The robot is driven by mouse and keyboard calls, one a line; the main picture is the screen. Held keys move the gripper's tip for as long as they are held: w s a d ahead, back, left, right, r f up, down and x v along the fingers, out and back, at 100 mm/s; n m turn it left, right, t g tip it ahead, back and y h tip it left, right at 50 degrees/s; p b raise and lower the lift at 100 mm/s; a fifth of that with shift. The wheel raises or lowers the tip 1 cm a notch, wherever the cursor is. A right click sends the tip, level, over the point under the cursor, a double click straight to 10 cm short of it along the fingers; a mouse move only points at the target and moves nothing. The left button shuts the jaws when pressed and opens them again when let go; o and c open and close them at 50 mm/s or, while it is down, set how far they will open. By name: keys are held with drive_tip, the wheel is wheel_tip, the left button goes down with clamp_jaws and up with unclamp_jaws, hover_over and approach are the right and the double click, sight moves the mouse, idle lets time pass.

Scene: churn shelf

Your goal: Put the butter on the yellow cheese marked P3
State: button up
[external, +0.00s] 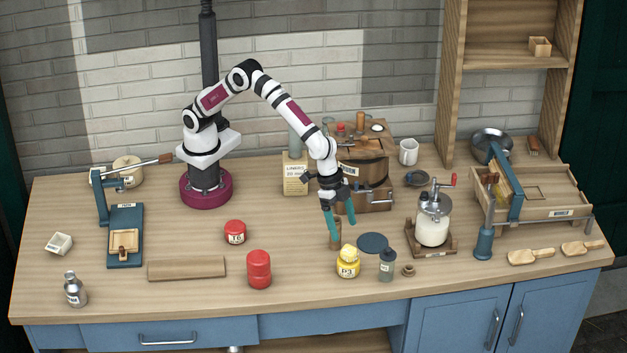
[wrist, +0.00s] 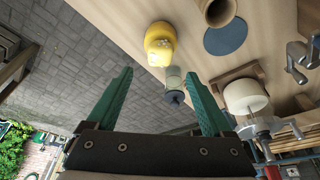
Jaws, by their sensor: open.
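The yellow cheese marked P3 (external: 347,267) stands near the front edge of the table, with a smaller yellow part on top. It shows in the wrist view (wrist: 159,50) at the upper middle, beyond the fingertips. My gripper (external: 340,228) is open and empty, pointing down above and behind the cheese; its green fingers (wrist: 159,73) are spread in the wrist view. A small pale block (external: 59,243) lies at the far left of the table; it looks like the butter, but I cannot be sure. It is far from my gripper and outside the wrist view.
A grey jar (external: 387,265) stands close right of the cheese, with a dark blue disc (external: 372,242) behind it. A red cheese stack (external: 259,270) and a wooden board (external: 187,268) lie to the left. A white churn (external: 433,221) stands right.

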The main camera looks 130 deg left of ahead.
drive_tip(key=s+a+r+m+g, duration=0.1)
drive_tip(key=s+r, duration=0.4)
drive_tip(key=s, duration=0.4)
drive_tip(key=s+a+r+m+g, duration=0.1)
drive_tip(key=s+r, duration=0.5)
drive_tip(key=s, duration=0.3)
drive_tip(key=s+a+f+m+y, duration=0.1)
drive_tip(key=s, duration=1)
drive_tip(key=s+a+f+m+g, duration=0.1)
drive_tip(key=s+a+f+m, duration=0.1)
drive_tip(key=s, duration=0.9)
drive_tip(key=shift+m+g+y, duration=0.3)
drive_tip(key=shift+y, duration=0.1)
